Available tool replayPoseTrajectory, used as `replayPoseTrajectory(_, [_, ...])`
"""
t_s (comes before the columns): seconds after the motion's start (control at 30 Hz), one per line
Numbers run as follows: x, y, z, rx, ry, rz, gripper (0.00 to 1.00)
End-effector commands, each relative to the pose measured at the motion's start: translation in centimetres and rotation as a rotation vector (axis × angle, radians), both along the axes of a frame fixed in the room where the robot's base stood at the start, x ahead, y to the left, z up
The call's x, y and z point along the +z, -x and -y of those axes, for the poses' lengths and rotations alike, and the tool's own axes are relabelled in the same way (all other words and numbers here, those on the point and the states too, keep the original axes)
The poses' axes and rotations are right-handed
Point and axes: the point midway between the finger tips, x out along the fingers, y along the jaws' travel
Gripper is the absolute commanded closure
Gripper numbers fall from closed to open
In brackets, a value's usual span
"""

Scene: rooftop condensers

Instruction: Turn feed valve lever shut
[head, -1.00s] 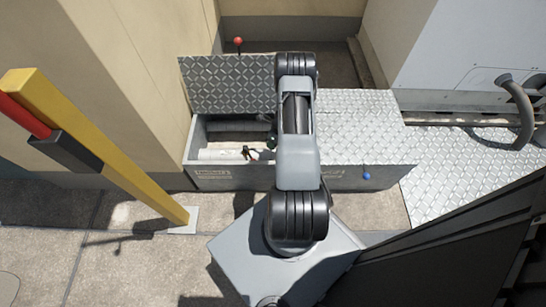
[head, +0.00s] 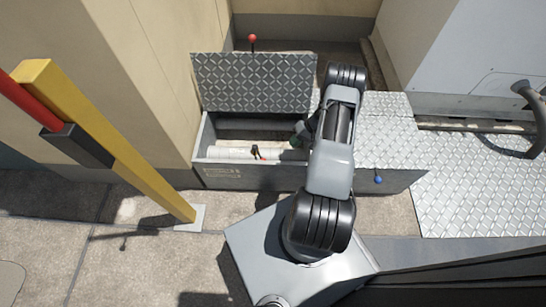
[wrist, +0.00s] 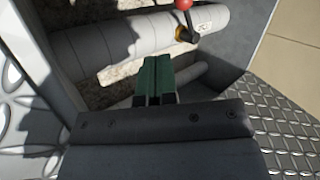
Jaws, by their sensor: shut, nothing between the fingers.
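The feed valve lever (wrist: 188,20) is a short dark arm with a red knob, on a brass-coloured valve on a pale wrapped pipe (wrist: 130,42). In the head view the lever (head: 257,152) looks small, inside the open trough. My gripper (wrist: 155,78) has green fingers, shut together and empty. In the wrist view it points into the trough, below and left of the lever and apart from it. In the head view its tip (head: 298,139) is partly hidden by my arm, right of the lever.
The trough (head: 235,178) has a raised chequer-plate lid (head: 255,82) behind and a closed plate (head: 390,140) at right. A red knob (head: 252,38) rises behind the lid; a blue knob (head: 378,179) is at the front. A yellow post (head: 110,140) stands left.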

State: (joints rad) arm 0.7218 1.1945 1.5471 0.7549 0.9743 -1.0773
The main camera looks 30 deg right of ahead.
Motion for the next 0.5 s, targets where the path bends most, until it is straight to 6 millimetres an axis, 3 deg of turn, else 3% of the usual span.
replayPoseTrajectory(0.23, [-1.2, -0.1, -1.0, 0.063, 0.007, 0.051, 1.00])
replayPoseTrajectory(0.5, [-5.1, -0.7, -4.2, 0.065, 0.008, 0.050, 1.00])
